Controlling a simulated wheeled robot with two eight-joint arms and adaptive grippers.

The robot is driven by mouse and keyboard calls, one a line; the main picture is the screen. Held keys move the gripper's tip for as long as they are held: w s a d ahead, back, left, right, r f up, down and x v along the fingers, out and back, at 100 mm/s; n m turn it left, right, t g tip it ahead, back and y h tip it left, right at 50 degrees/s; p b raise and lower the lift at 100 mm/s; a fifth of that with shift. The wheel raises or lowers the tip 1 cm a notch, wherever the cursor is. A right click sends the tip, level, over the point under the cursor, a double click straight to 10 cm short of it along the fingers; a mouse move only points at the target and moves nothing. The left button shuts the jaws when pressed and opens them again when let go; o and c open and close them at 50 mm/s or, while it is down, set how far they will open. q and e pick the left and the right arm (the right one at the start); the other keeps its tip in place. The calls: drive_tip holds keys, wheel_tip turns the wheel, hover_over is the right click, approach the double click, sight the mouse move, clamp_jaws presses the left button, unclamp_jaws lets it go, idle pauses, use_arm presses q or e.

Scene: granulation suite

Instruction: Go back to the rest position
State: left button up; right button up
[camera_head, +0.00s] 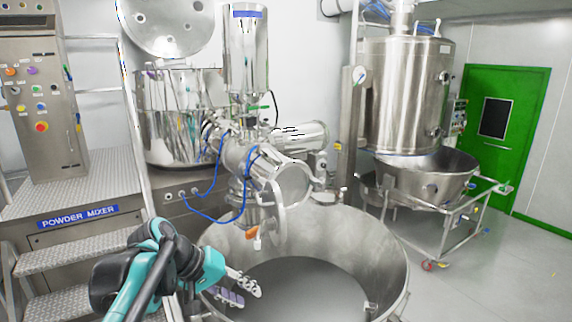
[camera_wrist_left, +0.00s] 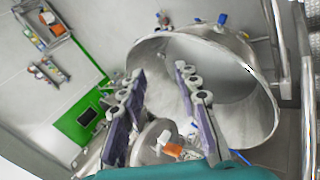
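My left gripper (camera_head: 249,296) is low in the middle of the head view, over the near left rim of a large open steel bowl (camera_head: 392,254). In the left wrist view the two fingers of the left gripper (camera_wrist_left: 160,72) stand well apart with nothing held between them. The bowl (camera_wrist_left: 262,95) shows beyond them, and an orange-tipped part (camera_wrist_left: 172,150) shows near their base. I cannot tell whether the gripper touches the bowl. My right gripper is in neither view.
The powder mixer's discharge pipe (camera_head: 280,180) hangs above the bowl. Metal steps (camera_head: 62,252) and a control panel (camera_head: 38,105) stand at the left. A steel vessel on a wheeled frame (camera_head: 405,95) stands at the right. Floor (camera_head: 510,265) is clear before the green door (camera_head: 480,145).

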use_arm(q)
drive_tip(key=s+a+f+m+t+y, duration=0.1)
drive_tip(key=s+a+f+t+y, duration=0.2)
drive_tip(key=s+f, duration=0.45)
drive_tip(key=s+a+f+m+y, duration=0.1)
drive_tip(key=s+a+f+y, duration=0.35)
drive_tip(key=s+f, duration=0.3)
wheel_tip(320, 180, down, 21)
drive_tip(key=s+b, duration=0.1)
drive_tip(key=b, duration=2)
drive_tip(key=shift+a+f+t+h+b, duration=0.2)
drive_tip(key=shift+a+t+h+b, duration=0.1)
drive_tip(key=shift+h+b, duration=0.05)
